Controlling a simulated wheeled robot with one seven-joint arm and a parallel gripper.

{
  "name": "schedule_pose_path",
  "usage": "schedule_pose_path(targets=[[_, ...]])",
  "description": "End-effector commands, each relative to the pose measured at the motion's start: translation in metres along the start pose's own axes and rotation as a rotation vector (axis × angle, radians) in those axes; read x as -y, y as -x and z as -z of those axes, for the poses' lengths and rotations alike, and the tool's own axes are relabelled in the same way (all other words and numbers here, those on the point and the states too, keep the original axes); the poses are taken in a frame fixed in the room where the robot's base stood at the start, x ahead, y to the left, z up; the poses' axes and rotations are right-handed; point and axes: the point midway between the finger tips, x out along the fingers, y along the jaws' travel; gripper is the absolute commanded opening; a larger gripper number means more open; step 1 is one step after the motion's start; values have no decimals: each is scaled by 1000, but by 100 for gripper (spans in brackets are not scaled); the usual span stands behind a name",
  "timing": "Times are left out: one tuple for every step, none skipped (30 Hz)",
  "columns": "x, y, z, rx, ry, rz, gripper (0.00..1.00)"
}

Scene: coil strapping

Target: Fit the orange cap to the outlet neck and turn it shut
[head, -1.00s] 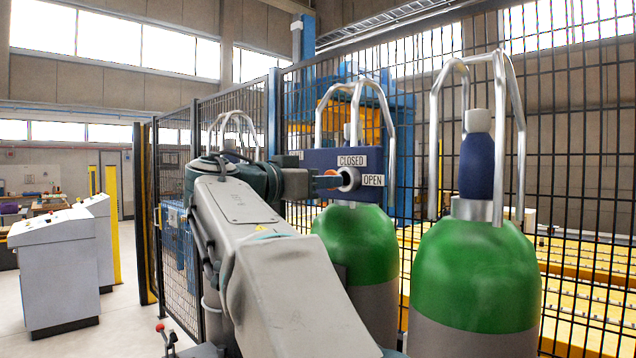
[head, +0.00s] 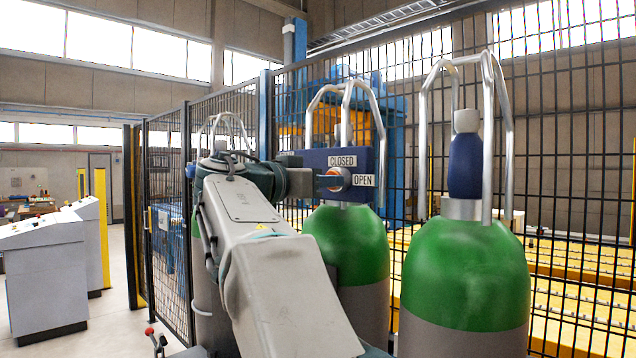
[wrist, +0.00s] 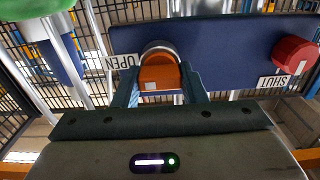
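The orange cap (wrist: 158,74) is between the two fingers of my gripper (wrist: 160,90), which are shut on it. It has a small white mark on its face. The silver outlet neck (wrist: 160,46) shows as a rim just behind the cap, in line with it. I cannot tell whether the cap is seated. In the head view my gripper (head: 328,181) is at the neck (head: 343,178) on the blue panel (head: 378,160), and only a little orange shows. A CLOSED label (head: 342,161) is above the neck, and an OPEN label (head: 364,181) is beside it.
A red knob (wrist: 295,54) with a SHUT label (wrist: 273,82) is on the same panel. Green-topped cylinders with metal guards stand close, one (head: 465,270) at right. A mesh fence (head: 570,180) runs behind. A grey console (head: 45,280) stands at left.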

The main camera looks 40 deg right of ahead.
Motion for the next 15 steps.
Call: schedule_pose_path(targets=[[0, 0, 0, 0, 0, 0, 51], [0, 0, 0, 0, 0, 0, 60], [0, 0, 0, 0, 0, 0, 63], [0, 0, 0, 0, 0, 0, 63], [0, 0, 0, 0, 0, 0, 63], [0, 0, 0, 0, 0, 0, 63], [0, 0, 0, 0, 0, 0, 63], [0, 0, 0, 0, 0, 0, 63], [0, 0, 0, 0, 0, 0, 63], [0, 1, 0, 0, 0, 0, 63], [0, 1, 0, 0, 0, 1, 63], [0, 3, 0, 0, 0, 1, 63], [0, 5, -1, 0, -1, 1, 63], [0, 7, -1, 0, -1, 2, 63], [1, 12, -1, 0, -1, 3, 63]])
